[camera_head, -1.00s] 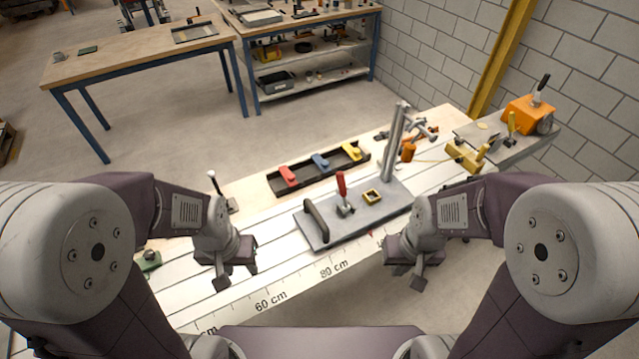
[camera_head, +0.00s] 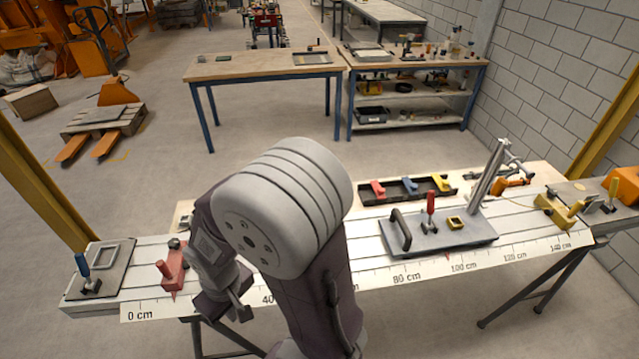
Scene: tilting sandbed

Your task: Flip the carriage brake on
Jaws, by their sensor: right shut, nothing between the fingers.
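The grey carriage plate (camera_head: 462,238) sits on the white rail bed, right of the middle. I take this lever for the carriage brake; no label is readable. My right gripper (camera_head: 238,309) is shut and empty, low at the bed's front edge, well left of the carriage. My right arm hides part of the bed's middle. My left gripper is not in view.
A red block (camera_head: 172,268) stands on the bed just left of my right gripper. A blue-handled lever (camera_head: 84,268) is on the left end plate. A dark tray (camera_head: 405,191) with red, blue and yellow pieces lies behind the carriage. A metal post (camera_head: 489,175) rises at the carriage's right.

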